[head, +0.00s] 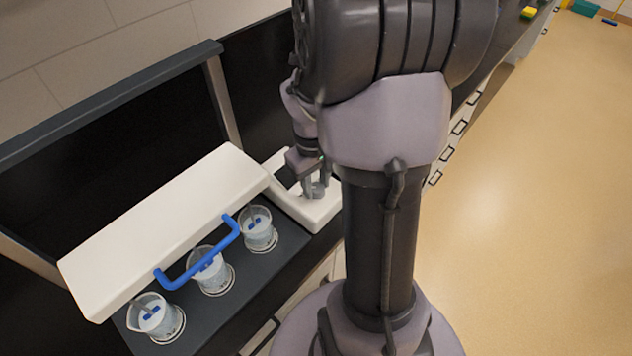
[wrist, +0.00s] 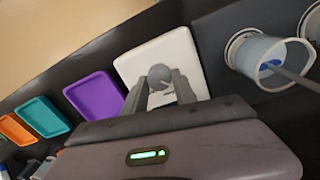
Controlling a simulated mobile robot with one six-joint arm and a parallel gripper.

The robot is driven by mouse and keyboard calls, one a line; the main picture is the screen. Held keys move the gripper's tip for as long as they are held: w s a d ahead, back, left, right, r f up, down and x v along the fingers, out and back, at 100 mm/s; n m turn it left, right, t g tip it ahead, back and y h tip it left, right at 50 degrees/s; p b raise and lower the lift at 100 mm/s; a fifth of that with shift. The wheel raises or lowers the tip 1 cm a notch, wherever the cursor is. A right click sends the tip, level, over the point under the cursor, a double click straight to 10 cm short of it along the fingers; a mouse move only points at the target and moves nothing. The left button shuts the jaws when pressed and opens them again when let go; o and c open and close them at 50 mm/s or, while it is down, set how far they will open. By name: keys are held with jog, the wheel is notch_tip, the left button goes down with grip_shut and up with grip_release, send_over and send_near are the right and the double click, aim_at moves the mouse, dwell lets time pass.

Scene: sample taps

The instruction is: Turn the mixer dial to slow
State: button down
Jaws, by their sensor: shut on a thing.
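The mixer dial is a round grey knob (wrist: 159,76) on top of a white mixer box (wrist: 134,66), seen in the wrist view. My gripper (wrist: 162,84) has its two grey fingers on either side of the knob and is shut on it. In the head view, my gripper (head: 317,189) reaches down onto the white box (head: 306,211) at the right end of the bench unit. My arm hides part of the box there. The dial's markings are too small to read.
Several beakers with blue stirrers, one here (head: 258,232), stand on the dark surface left of the box. A white hood (head: 160,235) with a blue handle (head: 200,262) is over them. Purple (wrist: 94,97), teal (wrist: 43,116) and orange (wrist: 15,129) trays lie beyond the box.

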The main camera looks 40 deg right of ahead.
jog(key=m, duration=0.4)
jog(key=shift+d+m, duration=0.1)
jog(key=shift+m, duration=0.3)
jog(key=shift+m+b, duration=0.5)
jog(key=shift+m, duration=1.4)
jog(key=c, duration=1)
grip_release()
notch_tip(320, 180, up, 17)
jog(key=p, duration=0.6)
jog(key=shift+w+a+r+p, duration=0.2)
jog(key=shift+w+a+p, duration=0.1)
jog(key=shift+w+p, duration=0.15)
